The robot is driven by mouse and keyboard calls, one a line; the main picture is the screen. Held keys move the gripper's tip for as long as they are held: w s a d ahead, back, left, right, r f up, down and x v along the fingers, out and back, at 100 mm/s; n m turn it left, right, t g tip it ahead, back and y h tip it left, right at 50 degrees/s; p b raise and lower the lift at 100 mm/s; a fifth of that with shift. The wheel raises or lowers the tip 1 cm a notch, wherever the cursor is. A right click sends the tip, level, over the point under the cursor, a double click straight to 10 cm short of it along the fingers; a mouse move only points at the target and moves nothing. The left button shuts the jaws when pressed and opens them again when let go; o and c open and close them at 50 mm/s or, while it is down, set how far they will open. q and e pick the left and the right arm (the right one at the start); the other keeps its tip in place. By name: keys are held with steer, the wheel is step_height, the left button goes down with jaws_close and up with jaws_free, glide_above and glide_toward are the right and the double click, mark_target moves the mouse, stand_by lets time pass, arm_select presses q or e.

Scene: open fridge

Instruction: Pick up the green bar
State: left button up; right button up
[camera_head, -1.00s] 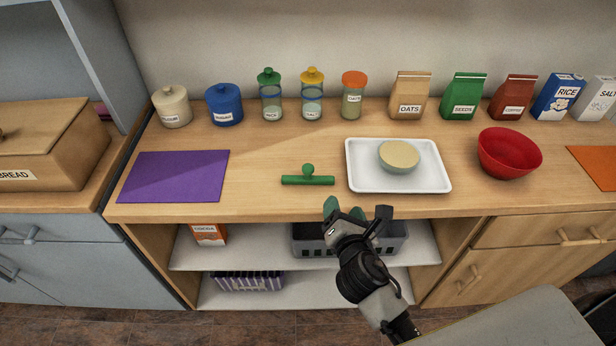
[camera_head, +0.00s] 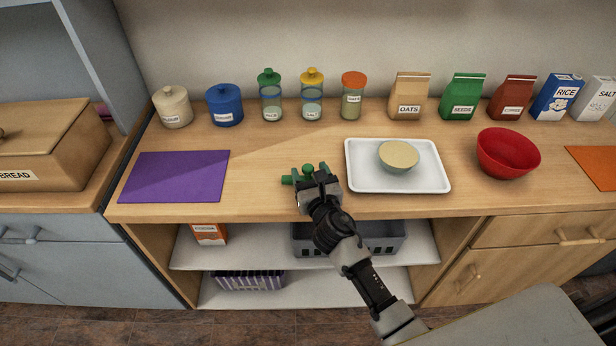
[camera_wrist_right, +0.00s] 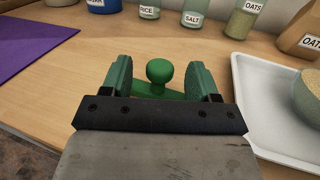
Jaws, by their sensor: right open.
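The green bar (camera_head: 288,180) lies on the wooden counter between the purple mat and the white tray, partly hidden by my right gripper in the head view. It has a round green knob on top. In the right wrist view, the green bar (camera_wrist_right: 158,88) shows between the two fingers, its knob upright and apart from both. My right gripper (camera_head: 316,177) is open, its fingers on either side of the knob; it also shows in the right wrist view (camera_wrist_right: 164,82). I cannot tell its exact height above the bar. My left gripper is not in view.
The white tray (camera_head: 434,180) with a tan bowl (camera_head: 398,155) stands just right of the bar. A purple mat (camera_head: 175,176) lies to the left. Several jars and packets line the back. A red bowl (camera_head: 508,153) is farther right. A grey basket (camera_head: 304,240) sits on the shelf below.

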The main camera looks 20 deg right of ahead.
mark_target(311, 167)
steer(key=shift+w, duration=1.15)
steer(key=shift+s, duration=0.1)
steer(key=c, duration=1)
steer(key=shift+r+p, duration=0.35)
steer(key=shift+r, duration=0.2)
steer(key=r+p, duration=0.1)
steer(key=r, duration=0.1)
steer(key=r+p, duration=0.1)
steer(key=r, duration=0.1)
steer(key=shift+s+d, duration=0.2)
steer(key=shift+d, duration=0.2)
steer(key=s+d+r+p, duration=0.1)
steer(key=s+d+r, duration=0.5)
steer(key=d, duration=0.3)
steer(key=shift+p, duration=0.35)
